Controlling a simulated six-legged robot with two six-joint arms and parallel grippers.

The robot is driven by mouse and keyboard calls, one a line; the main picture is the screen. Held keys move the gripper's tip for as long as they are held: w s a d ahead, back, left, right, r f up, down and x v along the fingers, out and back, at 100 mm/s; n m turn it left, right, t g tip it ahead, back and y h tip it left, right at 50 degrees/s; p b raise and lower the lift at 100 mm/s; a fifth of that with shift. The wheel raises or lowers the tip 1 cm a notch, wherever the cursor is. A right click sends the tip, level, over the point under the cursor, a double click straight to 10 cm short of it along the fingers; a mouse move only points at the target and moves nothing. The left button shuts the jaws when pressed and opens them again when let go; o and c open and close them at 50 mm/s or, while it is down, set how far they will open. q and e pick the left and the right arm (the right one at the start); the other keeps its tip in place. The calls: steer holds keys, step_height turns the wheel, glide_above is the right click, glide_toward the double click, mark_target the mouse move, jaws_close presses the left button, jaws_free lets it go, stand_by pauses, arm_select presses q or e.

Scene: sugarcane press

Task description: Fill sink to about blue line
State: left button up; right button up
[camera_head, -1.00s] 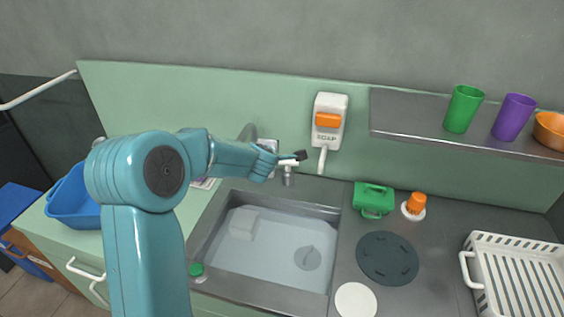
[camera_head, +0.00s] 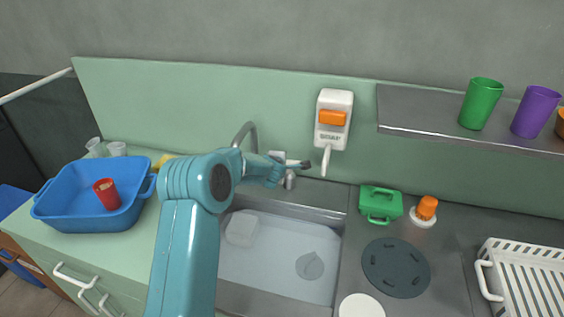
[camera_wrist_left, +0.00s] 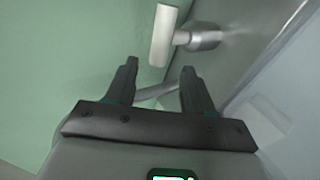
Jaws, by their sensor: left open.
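The sink (camera_head: 335,250) holds pale, clear water (camera_head: 275,255); I cannot make out a blue line on its walls. A pale block (camera_head: 241,228) and a round grey drain piece (camera_head: 310,266) show in it. A curved grey spout (camera_head: 246,130) rises behind the sink. The tap has a metal body (camera_head: 290,181) and a white bar handle, clear in the left wrist view (camera_wrist_left: 162,36). My left gripper (camera_head: 300,165) is open at the tap; its wrist view fingers (camera_wrist_left: 157,80) point toward the handle, with nothing held. My right gripper is not in view.
A blue basin (camera_head: 60,215) with a red cup (camera_head: 107,194) stands left. A soap dispenser (camera_head: 333,118) hangs above the tap. A green box (camera_head: 381,203), orange-topped item (camera_head: 426,208), dark disc (camera_head: 396,267) and white rack (camera_head: 525,280) are right. A shelf (camera_head: 430,115) overhangs.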

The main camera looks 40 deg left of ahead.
arm_select(q)
steer(key=p+x, duration=0.1)
steer(key=x, duration=0.3)
steer(key=shift+w+a+f, duration=0.1)
steer(key=shift+w+a, duration=0.05)
steer(key=shift+w+f, duration=0.1)
steer(key=c, duration=0.5)
jaws_close()
